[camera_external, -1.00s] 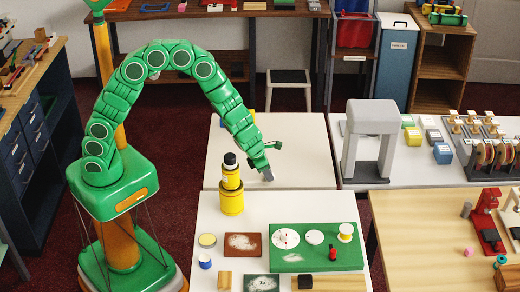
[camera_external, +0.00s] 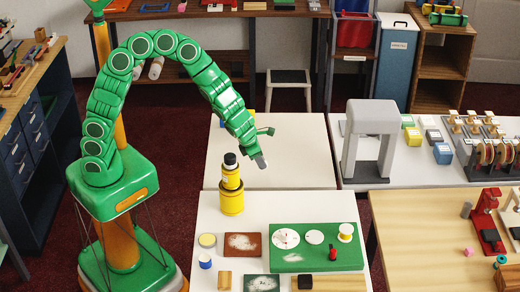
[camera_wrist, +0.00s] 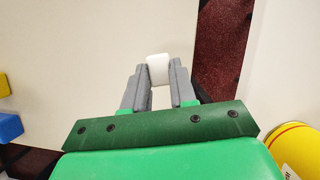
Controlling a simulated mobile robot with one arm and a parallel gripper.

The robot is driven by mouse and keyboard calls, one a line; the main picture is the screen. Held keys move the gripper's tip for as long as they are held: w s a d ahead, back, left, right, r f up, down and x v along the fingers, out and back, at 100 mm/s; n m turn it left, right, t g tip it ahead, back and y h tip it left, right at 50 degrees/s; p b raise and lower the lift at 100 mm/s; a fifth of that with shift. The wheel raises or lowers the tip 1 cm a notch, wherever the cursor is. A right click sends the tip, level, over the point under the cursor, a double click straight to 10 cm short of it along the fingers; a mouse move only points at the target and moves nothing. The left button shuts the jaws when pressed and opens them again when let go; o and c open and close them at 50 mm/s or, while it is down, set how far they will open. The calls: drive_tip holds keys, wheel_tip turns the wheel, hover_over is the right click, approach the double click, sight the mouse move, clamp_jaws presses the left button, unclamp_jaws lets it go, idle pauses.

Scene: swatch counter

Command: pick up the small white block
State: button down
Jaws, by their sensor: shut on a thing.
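The small white block (camera_wrist: 158,69) is between the fingertips of my gripper (camera_wrist: 158,78) in the wrist view. The grey fingers are shut on its two sides, and its far end sticks out past the tips. In the external view my gripper (camera_external: 261,160) is above the near edge of the rear white table (camera_external: 305,155), just right of the stacked yellow and black cans. The block is too small there to make out clearly against the pale table.
The yellow cans (camera_external: 231,190) stand close by on the front white table (camera_external: 212,225); a yellow can also shows in the wrist view (camera_wrist: 300,148). A blue block (camera_wrist: 10,127) and a yellow block (camera_wrist: 3,84) lie left. Carpet (camera_wrist: 222,50) shows between tables.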

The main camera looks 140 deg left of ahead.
drive_tip(key=s+d+r, duration=0.7)
drive_tip(key=d, duration=0.1)
drive_tip(key=shift+s, duration=0.35)
